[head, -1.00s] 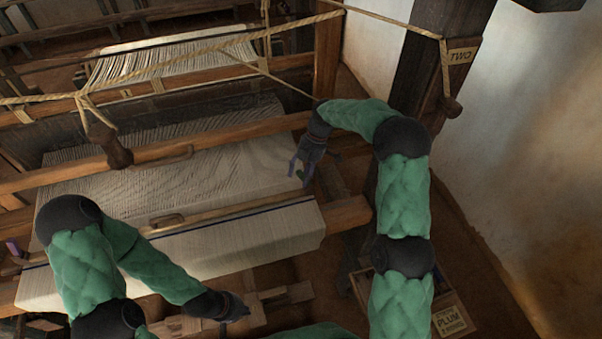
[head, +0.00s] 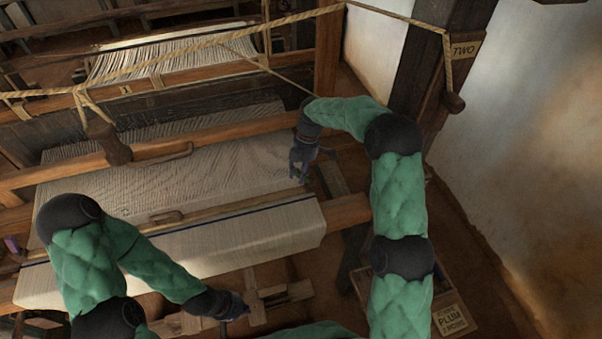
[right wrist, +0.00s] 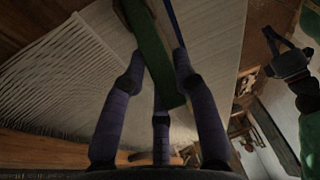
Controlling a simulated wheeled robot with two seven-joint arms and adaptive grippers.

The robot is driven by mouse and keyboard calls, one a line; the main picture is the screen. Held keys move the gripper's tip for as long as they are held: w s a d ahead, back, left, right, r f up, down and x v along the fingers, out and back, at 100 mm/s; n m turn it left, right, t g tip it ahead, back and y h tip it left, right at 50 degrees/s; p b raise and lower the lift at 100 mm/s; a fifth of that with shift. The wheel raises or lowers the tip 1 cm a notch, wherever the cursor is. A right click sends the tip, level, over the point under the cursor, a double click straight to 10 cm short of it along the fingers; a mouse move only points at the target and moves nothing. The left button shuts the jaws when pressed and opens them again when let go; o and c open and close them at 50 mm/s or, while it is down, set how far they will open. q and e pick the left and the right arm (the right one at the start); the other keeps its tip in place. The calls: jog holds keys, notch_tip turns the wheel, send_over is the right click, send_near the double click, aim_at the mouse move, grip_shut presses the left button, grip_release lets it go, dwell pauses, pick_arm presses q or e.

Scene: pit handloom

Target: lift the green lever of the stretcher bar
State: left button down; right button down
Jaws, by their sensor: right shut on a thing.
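The green lever (right wrist: 152,55) shows in the right wrist view as a long green bar between the dark fingers of my right gripper (right wrist: 158,68). My right gripper is shut on it, with one finger crossing its lower end. In the head view this gripper (head: 299,172) is at the right edge of the woven cloth, and its fingers hide most of the lever. The wooden stretcher bar (head: 235,207) appears to lie across the cloth beside a dark blue stripe. My left gripper (head: 238,308) is low in front of the cloth; its finger opening is unclear.
Pale cloth (head: 230,244) covers the loom's front beam. A rope (head: 190,50) crosses above the loom. A dark post (head: 432,75) with a tag stands at the right, near the wall. A box labelled PLUM (head: 450,320) is on the floor below.

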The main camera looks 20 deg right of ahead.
jog(key=shift+a+f+h, duration=0.2)
jog(key=shift+a+h, duration=0.05)
jog(key=shift+h, duration=0.25)
jog(key=c, duration=0.9)
grip_release()
jog(key=v, duration=1.2)
